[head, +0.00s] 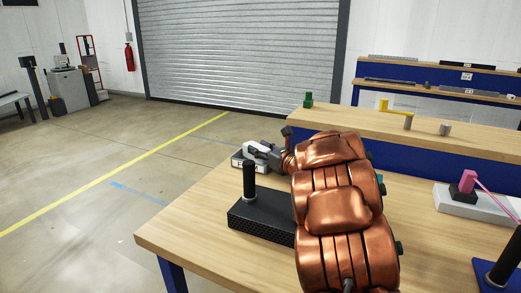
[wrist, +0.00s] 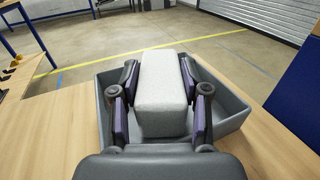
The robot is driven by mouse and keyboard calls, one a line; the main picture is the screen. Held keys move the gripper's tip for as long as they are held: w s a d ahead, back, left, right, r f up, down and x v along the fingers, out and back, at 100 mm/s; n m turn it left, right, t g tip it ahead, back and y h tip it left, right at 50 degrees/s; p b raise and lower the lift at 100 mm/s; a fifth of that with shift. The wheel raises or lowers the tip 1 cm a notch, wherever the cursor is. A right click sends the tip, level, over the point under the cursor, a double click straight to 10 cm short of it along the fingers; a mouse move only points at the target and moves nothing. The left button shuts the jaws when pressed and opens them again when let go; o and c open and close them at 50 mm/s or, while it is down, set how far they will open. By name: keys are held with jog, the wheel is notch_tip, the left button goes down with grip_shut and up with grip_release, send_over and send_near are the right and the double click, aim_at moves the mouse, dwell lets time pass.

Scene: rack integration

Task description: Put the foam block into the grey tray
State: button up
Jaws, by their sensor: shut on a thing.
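The foam block (wrist: 162,92) is a pale grey block with a rough surface, in the middle of the wrist view. My gripper (wrist: 160,84) is shut on it, with a dark, purple-padded finger on each side. The grey tray (wrist: 235,103) is an open, low-walled box around and below the block in the wrist view. I cannot tell whether the block touches the tray floor. In the head view my gripper (head: 264,151) is at the far left part of the table, over the tray (head: 240,163), partly hidden by my copper arm.
A black perforated box (head: 262,222) with an upright black handle stands on the wooden table (head: 185,232), nearer than the tray. A pink part (head: 467,183) on a grey block is at the right. A raised shelf (head: 350,122) with small parts runs behind. The table's left edge is close to the tray.

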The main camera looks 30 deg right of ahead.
jog(key=shift+f, duration=0.2)
jog(key=o, duration=0.9)
jog(key=shift+r, duration=0.1)
jog(key=s, duration=0.4)
jog(key=s+d, duration=0.1)
jog(key=s, duration=0.3)
jog(key=s+d, duration=0.1)
jog(key=s, duration=0.2)
jog(key=shift+s, duration=0.4)
jog(key=shift+a, duration=0.1)
